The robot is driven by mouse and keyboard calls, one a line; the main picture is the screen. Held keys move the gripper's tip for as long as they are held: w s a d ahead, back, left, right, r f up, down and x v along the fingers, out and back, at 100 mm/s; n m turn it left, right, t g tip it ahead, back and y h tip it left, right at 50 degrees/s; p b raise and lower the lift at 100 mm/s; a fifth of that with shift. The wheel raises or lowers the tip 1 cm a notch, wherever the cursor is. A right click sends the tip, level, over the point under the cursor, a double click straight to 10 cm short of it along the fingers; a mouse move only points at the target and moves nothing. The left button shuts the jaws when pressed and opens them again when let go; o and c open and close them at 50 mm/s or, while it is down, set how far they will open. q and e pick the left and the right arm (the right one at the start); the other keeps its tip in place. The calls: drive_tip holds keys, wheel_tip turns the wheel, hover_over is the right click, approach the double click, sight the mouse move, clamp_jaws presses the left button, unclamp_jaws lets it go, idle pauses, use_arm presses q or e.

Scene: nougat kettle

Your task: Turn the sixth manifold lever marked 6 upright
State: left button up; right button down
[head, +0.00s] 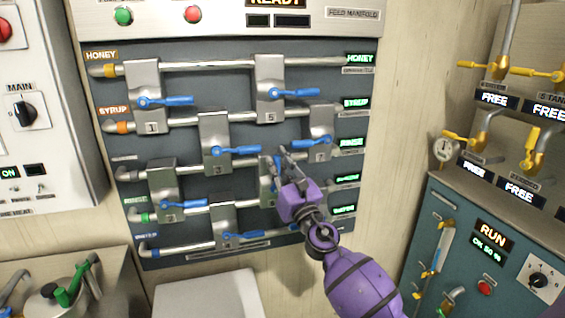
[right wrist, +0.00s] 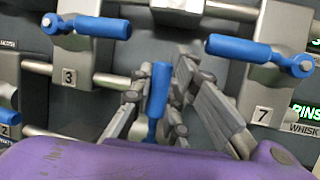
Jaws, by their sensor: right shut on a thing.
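The blue lever (head: 277,166) on the manifold plate below and between plates 3 and 7 stands nearly upright. Its number is hidden by my gripper; its place fits number 6. My right gripper (head: 284,160), with a purple body, reaches it from the lower right and is shut on the lever. In the right wrist view the blue handle (right wrist: 158,90) points up between the two grey fingers (right wrist: 155,112). The lever's base is partly hidden by the fingers and purple body. My left gripper is not in view.
Lever 3 (head: 238,151) and lever 7 (head: 318,140) lie sideways, close above my gripper. Levers 1 (head: 165,101) and 5 (head: 292,92) also lie sideways, higher up. A teal machine (head: 460,235) with yellow valves stands at the right. A white box (head: 205,293) is below the panel.

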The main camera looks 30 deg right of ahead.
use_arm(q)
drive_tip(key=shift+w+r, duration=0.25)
use_arm(e)
drive_tip(key=shift+a+n, duration=0.2)
drive_tip(key=shift+n, duration=0.1)
drive_tip(key=c, duration=1.7)
unclamp_jaws()
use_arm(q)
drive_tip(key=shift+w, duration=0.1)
use_arm(e)
drive_tip(key=v, duration=1.2)
drive_tip(key=shift+d, duration=0.1)
